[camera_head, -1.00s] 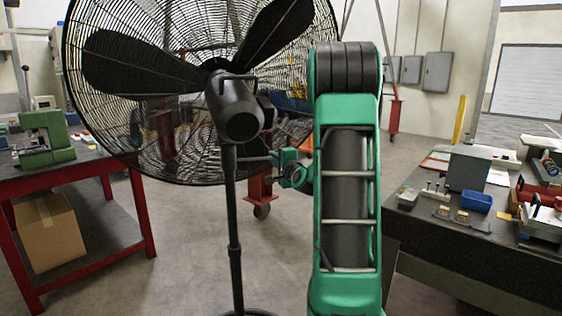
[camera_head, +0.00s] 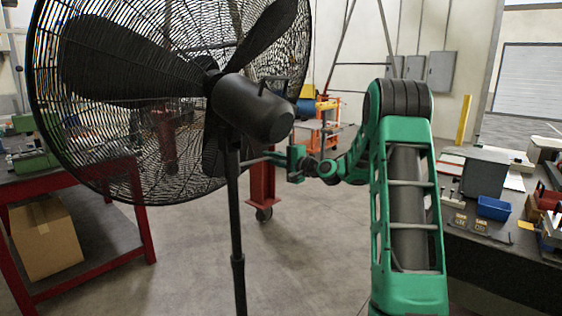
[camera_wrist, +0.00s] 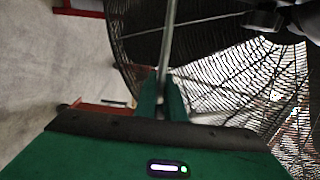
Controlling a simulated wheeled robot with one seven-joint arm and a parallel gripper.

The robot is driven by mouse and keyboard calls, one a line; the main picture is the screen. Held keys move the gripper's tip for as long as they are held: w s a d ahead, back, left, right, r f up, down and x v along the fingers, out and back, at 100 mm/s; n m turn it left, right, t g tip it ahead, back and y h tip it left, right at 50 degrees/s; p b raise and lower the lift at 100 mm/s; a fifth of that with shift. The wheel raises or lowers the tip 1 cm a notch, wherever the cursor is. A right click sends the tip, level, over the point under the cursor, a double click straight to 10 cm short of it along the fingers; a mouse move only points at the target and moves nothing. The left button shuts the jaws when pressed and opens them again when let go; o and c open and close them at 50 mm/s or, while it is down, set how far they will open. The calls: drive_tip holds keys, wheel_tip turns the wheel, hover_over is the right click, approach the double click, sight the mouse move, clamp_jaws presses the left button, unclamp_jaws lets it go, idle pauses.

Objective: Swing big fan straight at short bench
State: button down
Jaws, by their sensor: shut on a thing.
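The big black fan (camera_head: 255,108) stands at centre left on a thin pole. Its round grille (camera_head: 120,185) faces away and to the left, with the motor housing pointing right towards me. My gripper (camera_head: 262,158) is beside the fan's pole, below the motor. In the wrist view, the green fingers (camera_wrist: 162,95) are shut on a thin grey bar (camera_wrist: 167,50) at the fan; the contact is small and dark. The red-framed bench (camera_head: 70,180) stands left, partly behind the grille. A dark bench (camera_head: 500,255) stands right. I cannot tell which is the short bench.
A cardboard box (camera_head: 45,235) sits on the left bench's lower shelf. A blue bin (camera_head: 493,207) and several tools lie on the right bench. A red wheeled stand (camera_head: 262,190) is behind the pole.

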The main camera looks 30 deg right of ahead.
drive_tip(key=shift+d+f, duration=0.1)
drive_tip(key=shift+d, duration=0.1)
drive_tip(key=c, duration=1.8)
unclamp_jaws()
drive_tip(key=shift+w, duration=0.1)
drive_tip(key=shift+c, duration=0.2)
drive_tip(key=v, duration=1)
drive_tip(key=shift+s, duration=0.35)
